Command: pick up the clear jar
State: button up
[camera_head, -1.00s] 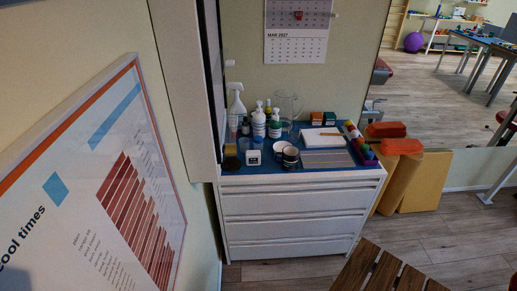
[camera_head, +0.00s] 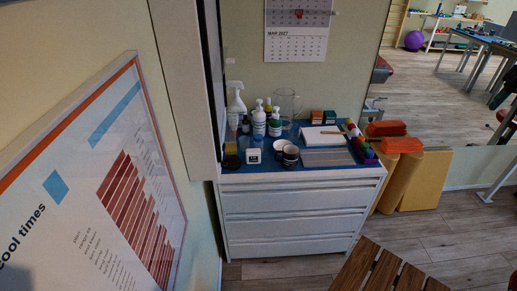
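A clear glass vessel (camera_head: 286,103), jug-like in outline, stands upright at the back of the blue top of the white drawer cabinet (camera_head: 290,199). A smaller clear container (camera_head: 243,143) seems to stand at the left of the top, behind a small white box. I cannot tell for sure which of these is the clear jar. Bottles stand close to the left and front of the large vessel and hide part of its base. My gripper is not in view.
A spray bottle (camera_head: 236,101), white pump bottle (camera_head: 259,123), white box (camera_head: 254,156), dark mug (camera_head: 290,157) and grey tray (camera_head: 327,158) crowd the top. A framed poster (camera_head: 100,170) is at left. A wooden slatted seat (camera_head: 385,270) is at front right.

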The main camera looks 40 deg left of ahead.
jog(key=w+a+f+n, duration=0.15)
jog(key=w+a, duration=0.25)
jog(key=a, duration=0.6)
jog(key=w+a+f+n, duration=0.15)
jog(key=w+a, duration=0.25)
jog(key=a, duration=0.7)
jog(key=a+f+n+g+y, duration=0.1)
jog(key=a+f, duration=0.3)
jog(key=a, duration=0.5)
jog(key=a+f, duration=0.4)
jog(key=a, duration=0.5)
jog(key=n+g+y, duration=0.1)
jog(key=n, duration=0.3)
send_over(260, 138)
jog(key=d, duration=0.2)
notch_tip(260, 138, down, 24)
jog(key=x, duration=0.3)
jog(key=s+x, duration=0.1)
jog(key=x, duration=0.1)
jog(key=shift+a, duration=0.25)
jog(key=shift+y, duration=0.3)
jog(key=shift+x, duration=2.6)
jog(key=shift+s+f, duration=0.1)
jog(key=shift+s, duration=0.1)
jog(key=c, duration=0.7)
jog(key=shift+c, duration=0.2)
